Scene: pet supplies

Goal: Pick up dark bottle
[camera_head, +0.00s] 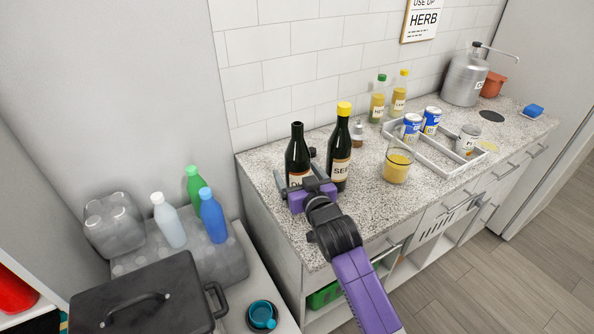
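A dark bottle (297,157) with a black top and a pale label stands upright near the left end of the speckled counter. A second dark bottle (341,150), with a yellow cap and a label starting "SE", stands upright just to its right. My purple gripper (296,166) reaches in from the front. Its fingers are spread on either side of the black-topped bottle, which stands between them. The left finger looks slightly apart from the glass. The gripper's body hides the foot of this bottle, so contact there cannot be seen.
A glass of yellow liquid (397,166) and a white tray (437,155) with cans stand to the right. Two yellow bottles stand by the tiled wall behind. To the left, lower down, are plastic bottles and a dark lidded pot (150,297). The counter's front middle is clear.

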